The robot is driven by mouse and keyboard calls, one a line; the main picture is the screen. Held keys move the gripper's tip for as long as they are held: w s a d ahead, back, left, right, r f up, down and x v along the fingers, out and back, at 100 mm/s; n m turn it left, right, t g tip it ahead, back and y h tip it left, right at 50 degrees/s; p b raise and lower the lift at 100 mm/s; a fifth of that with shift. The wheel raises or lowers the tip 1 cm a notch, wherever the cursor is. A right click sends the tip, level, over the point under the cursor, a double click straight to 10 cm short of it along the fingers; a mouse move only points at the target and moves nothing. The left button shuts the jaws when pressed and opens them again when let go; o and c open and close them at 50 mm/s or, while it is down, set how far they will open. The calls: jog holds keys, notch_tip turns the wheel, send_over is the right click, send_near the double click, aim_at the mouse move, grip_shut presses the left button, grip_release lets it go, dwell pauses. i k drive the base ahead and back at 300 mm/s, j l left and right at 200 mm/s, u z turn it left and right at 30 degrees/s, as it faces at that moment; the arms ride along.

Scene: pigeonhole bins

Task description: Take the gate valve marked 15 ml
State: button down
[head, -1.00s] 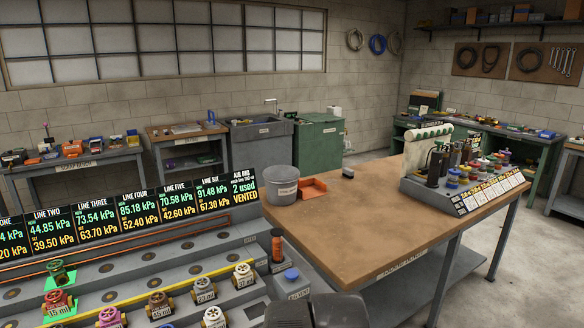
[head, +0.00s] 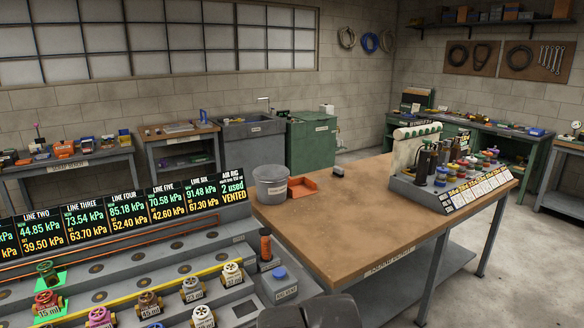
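The gate valve marked 15 ml (head: 47,301) is red and sits upright on the stepped grey rack at the lower left of the head view. A bright green patch shows beside it. A dark green valve (head: 46,271) stands just behind it on a green patch. Dark grey parts at the bottom centre seem to be mine. My gripper's fingertips do not show.
A row of pressure displays (head: 122,211) stands behind the rack. A wooden bench (head: 350,226) to the right holds a grey bucket (head: 271,186), an orange tray (head: 303,187) and a bottle rack (head: 450,193). Open floor (head: 540,270) lies at the far right.

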aim_at(49, 305)
jog(key=k+l, duration=0.1)
jog(key=k, duration=0.25)
jog(key=u, duration=1.65)
jog(key=i+j+u, duration=0.15)
jog(key=i, duration=0.35)
jog(key=i+j+u, duration=0.15)
jog(key=i+j, duration=0.15)
jog(key=i, duration=0.25)
jog(key=i+j+u, duration=0.15)
jog(key=i, duration=0.35)
